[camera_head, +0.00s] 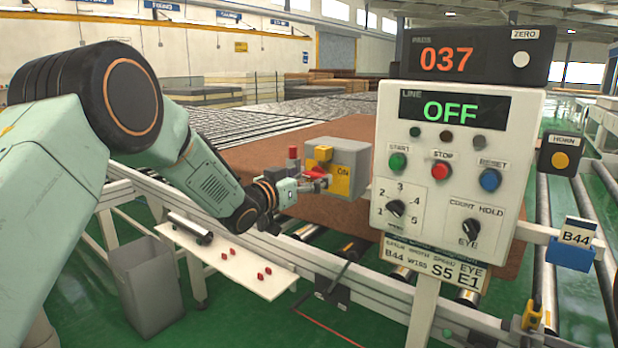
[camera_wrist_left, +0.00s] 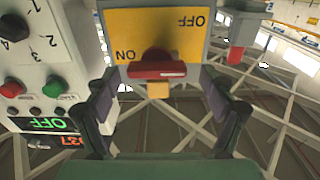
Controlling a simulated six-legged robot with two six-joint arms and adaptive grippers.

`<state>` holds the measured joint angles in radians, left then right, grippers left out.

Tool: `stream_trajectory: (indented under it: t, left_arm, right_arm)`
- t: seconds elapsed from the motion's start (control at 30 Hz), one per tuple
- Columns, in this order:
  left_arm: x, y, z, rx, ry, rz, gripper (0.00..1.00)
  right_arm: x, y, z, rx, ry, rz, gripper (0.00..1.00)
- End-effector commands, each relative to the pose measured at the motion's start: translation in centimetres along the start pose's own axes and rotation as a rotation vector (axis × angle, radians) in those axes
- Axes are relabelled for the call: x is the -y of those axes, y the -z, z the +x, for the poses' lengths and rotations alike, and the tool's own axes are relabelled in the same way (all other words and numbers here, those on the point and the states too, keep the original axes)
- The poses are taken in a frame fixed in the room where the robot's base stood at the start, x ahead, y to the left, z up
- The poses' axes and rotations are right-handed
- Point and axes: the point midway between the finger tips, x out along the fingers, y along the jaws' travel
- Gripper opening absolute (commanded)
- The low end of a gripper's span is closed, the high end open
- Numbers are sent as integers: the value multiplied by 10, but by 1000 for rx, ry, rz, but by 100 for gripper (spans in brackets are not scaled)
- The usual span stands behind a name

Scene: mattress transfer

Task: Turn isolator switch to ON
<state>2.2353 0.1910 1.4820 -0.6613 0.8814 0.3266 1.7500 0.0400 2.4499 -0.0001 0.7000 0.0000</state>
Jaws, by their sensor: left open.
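The isolator switch is a grey box (camera_head: 352,155) with a yellow plate (camera_head: 342,181) marked ON. In the left wrist view the plate (camera_wrist_left: 187,45) appears upside down, with both OFF and ON on it. Its red handle (camera_wrist_left: 157,70) lies level across the picture below the lettering; I cannot tell which position it is set to. The red handle also shows in the head view (camera_head: 317,172). My left gripper (camera_head: 308,185) is at the handle. In the wrist view its fingers (camera_wrist_left: 160,105) are open, one on each side of the handle, apart from it. My right gripper is not in view.
A white control console (camera_head: 455,140) stands right of the switch; its line display (camera_head: 453,110) reads OFF. A counter (camera_head: 470,55) above reads 037. A white shelf (camera_head: 255,278) with several small red pieces and a grey bin (camera_head: 148,290) are below my left arm.

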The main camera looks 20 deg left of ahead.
Motion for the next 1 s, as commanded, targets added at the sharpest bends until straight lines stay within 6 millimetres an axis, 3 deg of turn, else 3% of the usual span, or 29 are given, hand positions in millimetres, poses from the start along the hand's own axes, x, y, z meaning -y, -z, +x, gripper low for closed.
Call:
stream_trajectory:
  t: [0.33,0.9,1.0]
  left_arm:
    - [-3,0,2,1,-2,0,82]
    - [-2,0,2,0,-2,0,34]
    - [-2,0,2,0,-2,1,29]
  right_arm:
    - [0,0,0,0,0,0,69]
    - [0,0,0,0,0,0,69]
    - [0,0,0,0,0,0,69]
